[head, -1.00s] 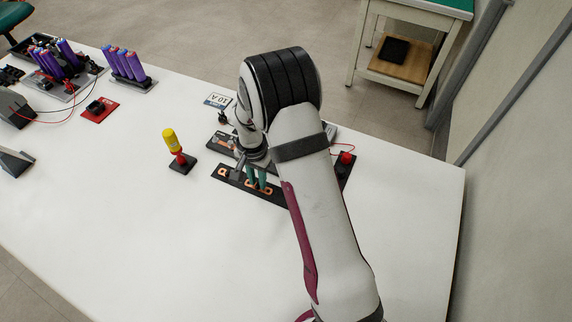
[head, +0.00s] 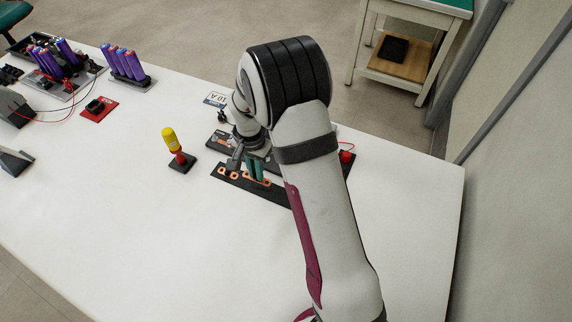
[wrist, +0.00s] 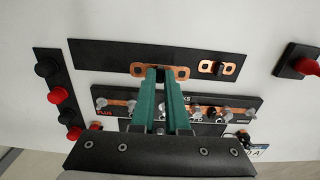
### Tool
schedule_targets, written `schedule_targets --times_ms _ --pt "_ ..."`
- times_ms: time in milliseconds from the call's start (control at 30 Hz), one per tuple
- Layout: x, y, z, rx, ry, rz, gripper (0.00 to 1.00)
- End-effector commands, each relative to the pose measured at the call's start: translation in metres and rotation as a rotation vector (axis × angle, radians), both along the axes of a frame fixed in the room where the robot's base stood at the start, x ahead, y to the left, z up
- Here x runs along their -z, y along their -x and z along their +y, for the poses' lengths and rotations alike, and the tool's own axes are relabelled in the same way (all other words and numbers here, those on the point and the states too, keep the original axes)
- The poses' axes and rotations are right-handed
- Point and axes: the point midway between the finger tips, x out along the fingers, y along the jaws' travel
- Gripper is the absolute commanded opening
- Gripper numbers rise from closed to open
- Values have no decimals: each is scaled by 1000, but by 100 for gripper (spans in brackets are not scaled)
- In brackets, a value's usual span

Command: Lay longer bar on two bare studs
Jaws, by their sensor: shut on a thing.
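My gripper (wrist: 161,78) has green fingers shut on the longer copper bar (wrist: 181,73), gripping it at its middle. In the head view the bar (head: 249,180) is just under the fingertips (head: 257,178), seemingly a little above the black strip (wrist: 100,54). The shorter bar (wrist: 218,68) lies on that strip, to the right in the wrist view; it also shows in the head view (head: 228,172). A black stud board (wrist: 180,97) lies nearer my wrist, with several silver studs (wrist: 131,105) and some copper on it. My fingers hide its middle, so I cannot tell which studs are bare.
A black block with red and black knobs (wrist: 60,92) stands left of the board in the wrist view. A yellow-handled screwdriver (head: 170,140) stands on the table. The table's front left (head: 130,230) is clear.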

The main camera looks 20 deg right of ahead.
Motion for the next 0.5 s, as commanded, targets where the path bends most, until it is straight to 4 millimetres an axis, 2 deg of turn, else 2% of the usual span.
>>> schedule_targets --times_ms 300,367,500 --pt "-3 -2 -2 1 1 -1 0" --pt "-8 -9 -10 2 1 -2 0" --pt "-25 -33 -42 3 1 -3 0"
